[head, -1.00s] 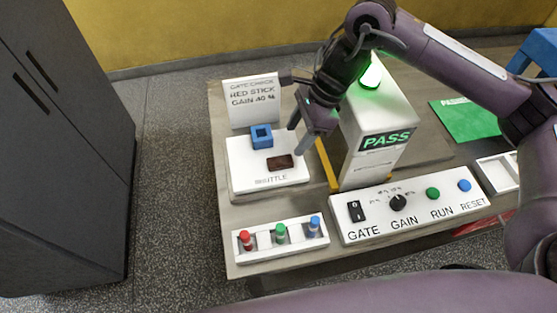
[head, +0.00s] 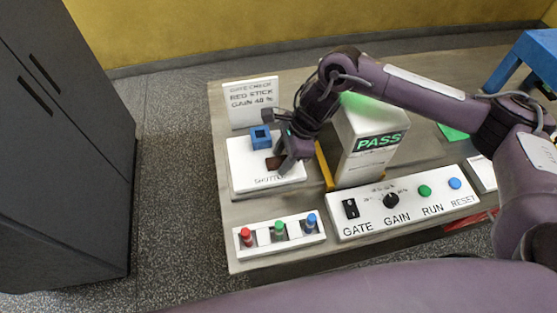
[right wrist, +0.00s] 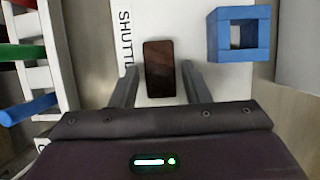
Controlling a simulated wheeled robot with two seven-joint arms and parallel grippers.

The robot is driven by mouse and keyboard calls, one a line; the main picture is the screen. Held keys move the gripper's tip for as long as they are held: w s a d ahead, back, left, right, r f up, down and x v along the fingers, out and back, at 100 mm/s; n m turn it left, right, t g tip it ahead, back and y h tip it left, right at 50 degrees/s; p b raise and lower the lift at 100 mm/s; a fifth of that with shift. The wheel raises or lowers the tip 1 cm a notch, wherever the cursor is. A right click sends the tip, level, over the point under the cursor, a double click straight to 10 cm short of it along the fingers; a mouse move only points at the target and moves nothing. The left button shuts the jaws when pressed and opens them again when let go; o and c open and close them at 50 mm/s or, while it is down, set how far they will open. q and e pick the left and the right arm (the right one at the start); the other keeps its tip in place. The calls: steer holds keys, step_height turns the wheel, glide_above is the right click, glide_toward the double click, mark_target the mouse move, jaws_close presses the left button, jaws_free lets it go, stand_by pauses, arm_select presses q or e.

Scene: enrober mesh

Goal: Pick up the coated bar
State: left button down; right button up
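The coated bar (head: 273,163) is a small dark brown block lying on the white shuttle plate (head: 240,181). My right gripper (head: 284,162) is low over the plate and covers the bar's right part in the head view. In the right wrist view the whole top of the bar (right wrist: 159,68) shows. The open fingers (right wrist: 159,72) stand on either side of the bar's nearer part, with a visible gap on each side. Their height against the bar is hard to tell. My left gripper is not in view.
A blue square ring (head: 260,137) stands on the plate close to the bar. Behind is a sign (head: 252,102). A yellow strip (head: 323,165) and the white PASS housing (head: 365,160) stand to the right. The control panel (head: 400,212) and a rack of coloured sticks (head: 279,233) are in front.

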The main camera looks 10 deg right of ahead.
steer(key=c, duration=0.5)
steer(key=shift+r, duration=0.1)
